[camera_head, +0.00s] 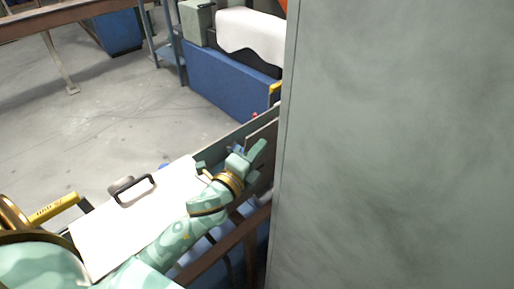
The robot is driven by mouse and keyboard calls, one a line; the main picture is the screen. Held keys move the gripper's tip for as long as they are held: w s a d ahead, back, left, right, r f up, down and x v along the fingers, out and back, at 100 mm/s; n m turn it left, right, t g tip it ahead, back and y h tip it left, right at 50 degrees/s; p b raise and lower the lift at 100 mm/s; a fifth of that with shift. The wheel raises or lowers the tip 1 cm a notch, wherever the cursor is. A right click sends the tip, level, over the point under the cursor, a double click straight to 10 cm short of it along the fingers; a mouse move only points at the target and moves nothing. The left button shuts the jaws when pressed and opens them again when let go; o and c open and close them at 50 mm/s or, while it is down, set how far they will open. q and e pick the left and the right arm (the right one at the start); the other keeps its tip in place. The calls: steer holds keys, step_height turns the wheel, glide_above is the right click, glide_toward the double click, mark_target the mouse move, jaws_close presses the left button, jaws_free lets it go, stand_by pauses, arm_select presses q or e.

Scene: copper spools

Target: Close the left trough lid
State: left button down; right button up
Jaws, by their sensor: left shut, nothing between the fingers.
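A pale flat lid-like panel (148,222) with a black handle (131,189) lies at the lower left, partly covered by my left arm. I cannot tell whether it is the left trough lid. My left gripper (250,155) is shut and empty, beyond the right end of this panel. It is beside a grey-green trough-like wall (235,136) and a brownish plate (264,133); I cannot tell whether it touches either. My right gripper is not in view.
A large grey-green upright surface (400,140) fills the right half and hides what is behind it. A blue box-like unit (225,85) stands at the back, with white material (250,33) above it. Open concrete floor (105,130) shows at left.

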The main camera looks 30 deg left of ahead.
arm_select(q)
steer(key=w, duration=0.6)
steer(key=shift+w+d, duration=0.35)
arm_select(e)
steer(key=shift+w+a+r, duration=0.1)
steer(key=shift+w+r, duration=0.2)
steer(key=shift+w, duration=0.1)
arm_select(q)
steer(key=shift+s+r+p, duration=0.1)
steer(key=shift+r+p, duration=0.05)
steer(key=shift+p, duration=0.15)
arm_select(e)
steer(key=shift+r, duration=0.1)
